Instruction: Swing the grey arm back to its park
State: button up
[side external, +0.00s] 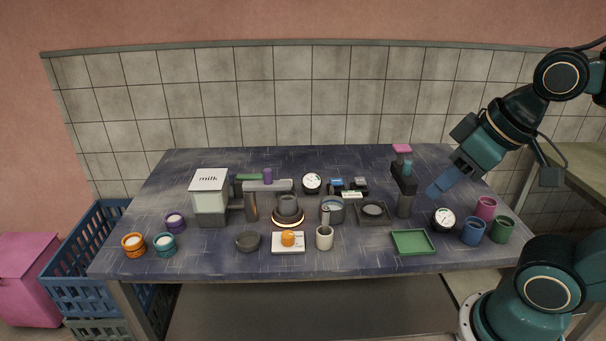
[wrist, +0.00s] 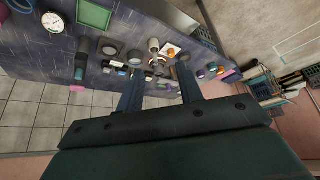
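My gripper (side external: 434,191) is in the air over the table's right part, well away from the grey arm. In the wrist view my gripper (wrist: 160,88) has its two blue fingers apart with nothing between them. The grey arm is too small to make out clearly there.
A dark upright press (side external: 404,190) with a pink top stands between my gripper and the grey arm. A milk dispenser (side external: 210,198) stands left of the post. A dial (side external: 444,218), a green tray (side external: 413,242) and several cups are near my gripper.

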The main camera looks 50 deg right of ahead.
jog(key=shift+o, duration=0.7)
jog(key=w+r, duration=0.2)
jog(key=w, duration=0.8)
jog(key=w+r, duration=0.2)
jog(key=w, duration=0.7)
jog(key=g, duration=0.1)
send_over(268, 170)
jog(key=s, duration=0.5)
notch_tip(268, 170, down, 10)
jog(key=shift+r, duration=0.25)
jog(key=shift+f, duration=0.15)
jog(key=shift+x, duration=6.75)
jog(key=shift+s, duration=0.1)
jog(key=shift+c, duration=0.4)
